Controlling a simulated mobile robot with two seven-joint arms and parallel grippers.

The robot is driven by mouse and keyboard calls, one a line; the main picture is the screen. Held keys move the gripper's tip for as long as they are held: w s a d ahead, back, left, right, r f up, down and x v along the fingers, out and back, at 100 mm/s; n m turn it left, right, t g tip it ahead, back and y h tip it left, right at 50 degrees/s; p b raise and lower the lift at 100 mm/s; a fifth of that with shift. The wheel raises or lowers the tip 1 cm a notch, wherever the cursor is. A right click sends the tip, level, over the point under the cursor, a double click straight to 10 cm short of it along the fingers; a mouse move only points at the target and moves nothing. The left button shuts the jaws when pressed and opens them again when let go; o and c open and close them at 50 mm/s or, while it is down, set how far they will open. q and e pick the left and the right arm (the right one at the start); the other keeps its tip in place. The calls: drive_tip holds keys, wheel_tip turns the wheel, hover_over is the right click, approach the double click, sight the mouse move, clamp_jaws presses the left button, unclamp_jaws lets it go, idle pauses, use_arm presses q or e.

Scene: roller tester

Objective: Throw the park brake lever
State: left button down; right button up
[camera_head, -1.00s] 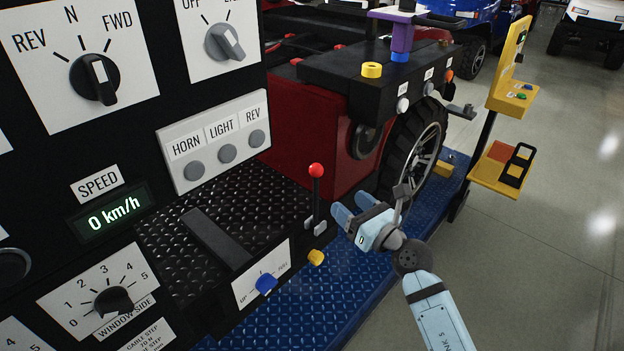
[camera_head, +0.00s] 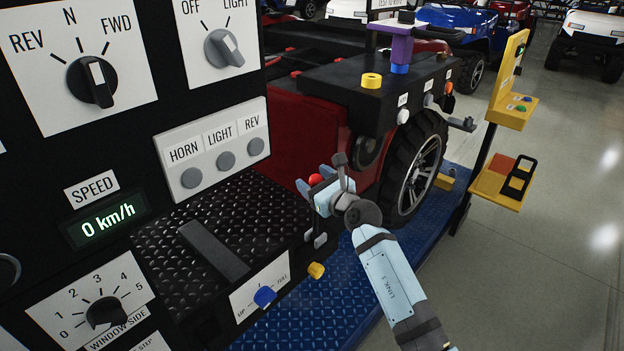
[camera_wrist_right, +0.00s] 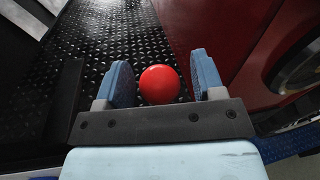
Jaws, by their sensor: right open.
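The park brake lever is a dark upright stick with a red ball knob (camera_head: 316,180), at the right edge of the black tread-plate floor. Its grey base (camera_head: 319,240) shows below my gripper, while most of the stick is hidden. My right gripper (camera_head: 309,186) is at the knob, its fingers open around it. In the right wrist view the red knob (camera_wrist_right: 160,84) lies between the two blue fingertips (camera_wrist_right: 158,78), with a gap to each finger. My left gripper is not in view.
A black pedal (camera_head: 213,250) lies on the tread-plate floor left of the lever. A blue knob (camera_head: 265,297) and a yellow knob (camera_head: 316,270) stick out below it. The control panel with a selector dial (camera_head: 92,82) stands at left. A tyre (camera_head: 415,165) is close behind my right arm.

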drive_tip(key=shift+w+a, duration=0.35)
drive_tip(key=shift+w, duration=0.1)
